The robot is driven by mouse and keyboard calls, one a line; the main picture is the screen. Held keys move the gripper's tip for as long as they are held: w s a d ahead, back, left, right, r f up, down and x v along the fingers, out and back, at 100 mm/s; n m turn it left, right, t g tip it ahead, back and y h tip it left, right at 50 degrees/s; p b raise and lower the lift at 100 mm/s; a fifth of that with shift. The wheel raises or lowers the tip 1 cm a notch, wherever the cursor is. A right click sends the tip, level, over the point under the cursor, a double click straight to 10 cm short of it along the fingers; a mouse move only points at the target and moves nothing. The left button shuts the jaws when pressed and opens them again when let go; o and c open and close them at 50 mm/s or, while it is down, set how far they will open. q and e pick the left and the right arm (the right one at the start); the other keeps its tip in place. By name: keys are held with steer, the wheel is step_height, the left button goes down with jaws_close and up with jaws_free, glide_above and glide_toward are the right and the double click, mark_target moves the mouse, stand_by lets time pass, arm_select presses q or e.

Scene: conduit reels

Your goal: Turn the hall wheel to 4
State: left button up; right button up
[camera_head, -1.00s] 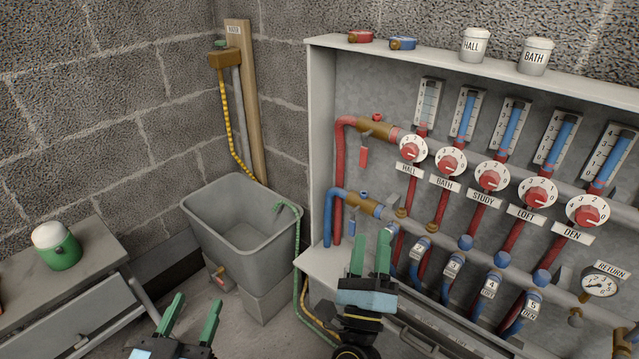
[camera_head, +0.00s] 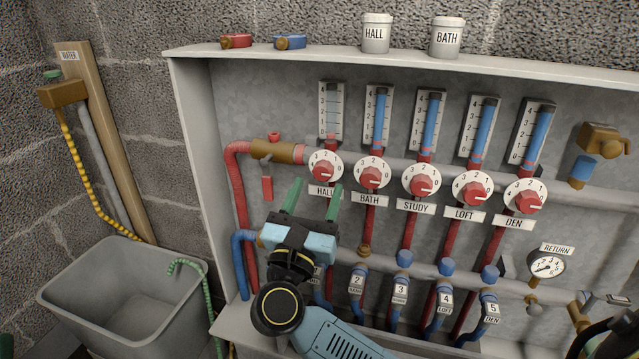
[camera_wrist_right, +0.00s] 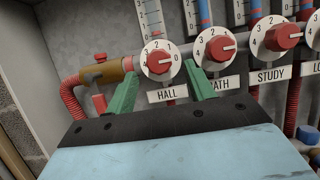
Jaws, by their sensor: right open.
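The hall wheel (camera_head: 323,170) is a red knob on a white numbered dial, leftmost in the row, above the HALL label (camera_head: 322,191). The hall gauge (camera_head: 331,112) above it shows red only at its bottom. In the right wrist view the hall wheel (camera_wrist_right: 158,61) sits ahead, between and beyond the fingertips. My right gripper (camera_head: 314,193) is open and empty, just below the hall wheel and apart from it. Its green fingers also show in the right wrist view (camera_wrist_right: 157,80). My left gripper is out of view.
The bath wheel (camera_head: 372,174) is close on the right, with the study wheel (camera_head: 421,181) beyond it. A grey tub (camera_head: 125,295) stands lower left.

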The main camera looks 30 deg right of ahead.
mark_target(321, 177)
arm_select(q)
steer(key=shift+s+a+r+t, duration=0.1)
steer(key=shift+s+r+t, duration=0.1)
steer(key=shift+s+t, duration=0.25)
arm_select(e)
steer(key=shift+x, duration=1.8)
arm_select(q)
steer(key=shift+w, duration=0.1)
arm_select(e)
steer(key=shift+w, duration=0.1)
steer(key=c, duration=1)
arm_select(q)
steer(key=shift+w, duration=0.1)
